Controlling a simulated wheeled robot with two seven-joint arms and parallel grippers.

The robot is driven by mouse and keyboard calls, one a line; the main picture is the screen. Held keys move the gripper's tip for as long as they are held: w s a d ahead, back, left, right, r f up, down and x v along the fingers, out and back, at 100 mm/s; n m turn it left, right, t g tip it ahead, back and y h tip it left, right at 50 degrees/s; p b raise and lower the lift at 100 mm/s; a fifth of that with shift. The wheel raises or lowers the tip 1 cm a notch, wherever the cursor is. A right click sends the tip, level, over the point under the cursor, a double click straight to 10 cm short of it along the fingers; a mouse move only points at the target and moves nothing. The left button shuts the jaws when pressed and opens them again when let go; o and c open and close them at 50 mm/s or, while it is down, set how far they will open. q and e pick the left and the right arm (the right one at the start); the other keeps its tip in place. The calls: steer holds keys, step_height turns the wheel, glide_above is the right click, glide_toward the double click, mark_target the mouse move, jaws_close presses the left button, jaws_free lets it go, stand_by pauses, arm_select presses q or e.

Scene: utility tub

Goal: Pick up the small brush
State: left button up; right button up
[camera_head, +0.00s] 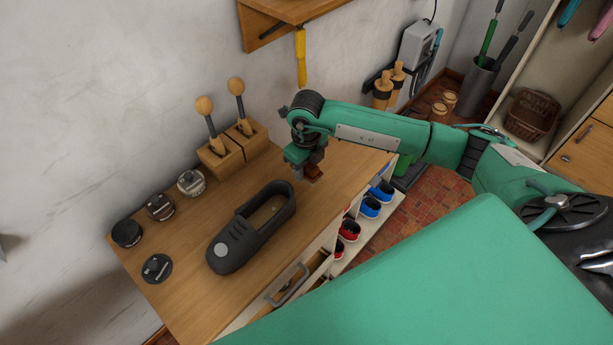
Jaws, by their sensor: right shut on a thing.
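My right gripper (304,166) points down over the far right part of the wooden bench top. It is shut on a small brown thing, which looks like the small brush (314,174). Only a little of the brush shows under the fingers; the rest is hidden by the gripper. I cannot tell whether the brush touches the bench top. My left gripper is not in view.
A black shoe-shaped holder (230,247) lies on the bench top (190,290). Several round tins (191,182) stand at the left, and wooden blocks with knob-handled tools (226,155) stand by the wall. A yellow strip (301,58) hangs from a shelf. Shoes (370,207) sit below.

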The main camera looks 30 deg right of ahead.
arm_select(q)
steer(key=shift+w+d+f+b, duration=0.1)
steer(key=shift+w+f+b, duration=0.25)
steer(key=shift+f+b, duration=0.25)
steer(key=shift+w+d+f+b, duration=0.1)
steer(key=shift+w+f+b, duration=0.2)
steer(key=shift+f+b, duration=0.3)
arm_select(e)
step_height(320, 180, up, 15)
steer(key=o, duration=0.5)
steer(key=shift+r, duration=0.1)
steer(key=c, duration=0.3)
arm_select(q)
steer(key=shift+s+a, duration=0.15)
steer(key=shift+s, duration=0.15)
arm_select(e)
steer(key=shift+c, duration=0.3)
